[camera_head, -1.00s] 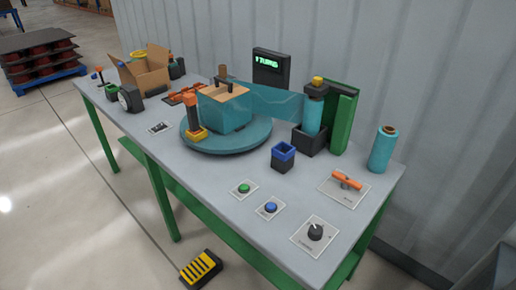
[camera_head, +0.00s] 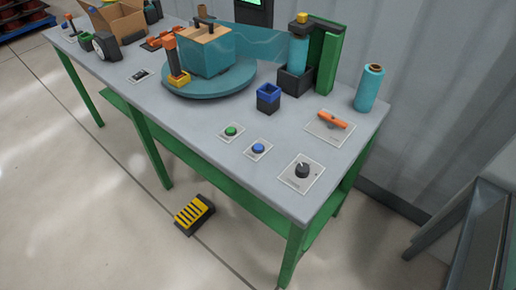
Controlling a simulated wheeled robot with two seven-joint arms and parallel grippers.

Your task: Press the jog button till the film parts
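Two push buttons sit on small white plates at the table's front edge: a green button (camera_head: 231,131) and a blue button (camera_head: 258,148). Their labels are too small to read, so I cannot tell which is the jog button. A translucent teal film (camera_head: 270,43) stretches unbroken from the teal-wrapped load (camera_head: 205,52) on the round turntable (camera_head: 210,82) to the film roll (camera_head: 298,52) on its green post (camera_head: 325,60). Neither of my grippers is in view.
A black knob (camera_head: 302,170) and an orange lever (camera_head: 331,120) are on the right of the table (camera_head: 190,118). A spare teal roll (camera_head: 369,88) stands behind them. A dark blue-rimmed holder (camera_head: 268,97) stands near the buttons. A yellow-striped pedal (camera_head: 194,213) lies on the floor.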

